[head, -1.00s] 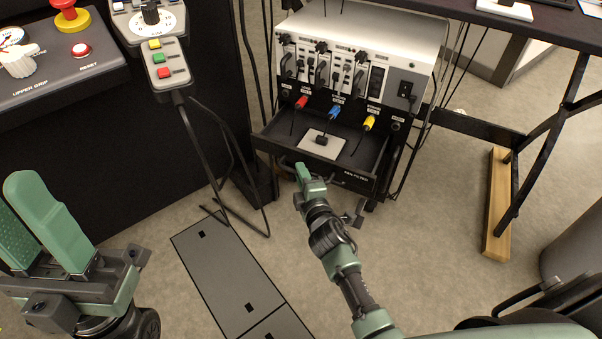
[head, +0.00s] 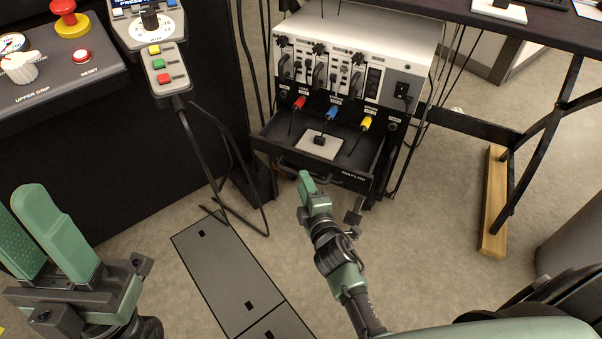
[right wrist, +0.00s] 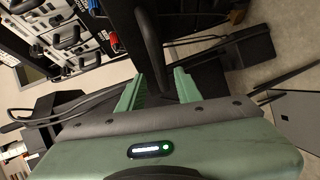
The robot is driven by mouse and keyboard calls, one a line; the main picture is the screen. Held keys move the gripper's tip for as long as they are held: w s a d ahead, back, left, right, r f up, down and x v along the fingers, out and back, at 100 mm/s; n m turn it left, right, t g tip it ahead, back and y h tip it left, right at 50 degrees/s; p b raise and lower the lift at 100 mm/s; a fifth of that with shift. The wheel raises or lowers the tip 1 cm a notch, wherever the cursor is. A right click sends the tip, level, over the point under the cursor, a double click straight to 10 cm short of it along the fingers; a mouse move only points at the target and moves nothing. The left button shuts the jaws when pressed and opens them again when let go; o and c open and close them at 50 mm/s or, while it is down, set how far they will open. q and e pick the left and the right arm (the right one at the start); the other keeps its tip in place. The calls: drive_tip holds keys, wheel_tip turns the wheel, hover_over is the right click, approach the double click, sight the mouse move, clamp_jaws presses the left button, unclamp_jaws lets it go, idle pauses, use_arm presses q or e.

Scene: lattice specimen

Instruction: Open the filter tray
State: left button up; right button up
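The filter tray (head: 357,178) is a black drawer low in the instrument cabinet. It stands pulled out, its inside visible, with a pale plate (head: 318,144) bearing a small black knob inside. A bar handle (head: 290,166) runs along its front. My right gripper (head: 308,182) is just in front of and below the handle. In the right wrist view its green fingers (right wrist: 160,84) are apart, and a dark bar, seemingly the handle (right wrist: 150,48), lies beyond the fingertips with nothing clearly held. My left gripper (head: 42,222) is open and empty at the lower left, far from the tray.
The cabinet (head: 400,55) has red, blue and yellow plugs above the tray. A control panel (head: 55,70) and a button pendant (head: 163,68) stand at left. A table leg with a wooden foot (head: 494,205) is at right.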

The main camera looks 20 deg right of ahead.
drive_tip(key=shift+s+r, duration=0.2)
drive_tip(key=shift+s, duration=1.25)
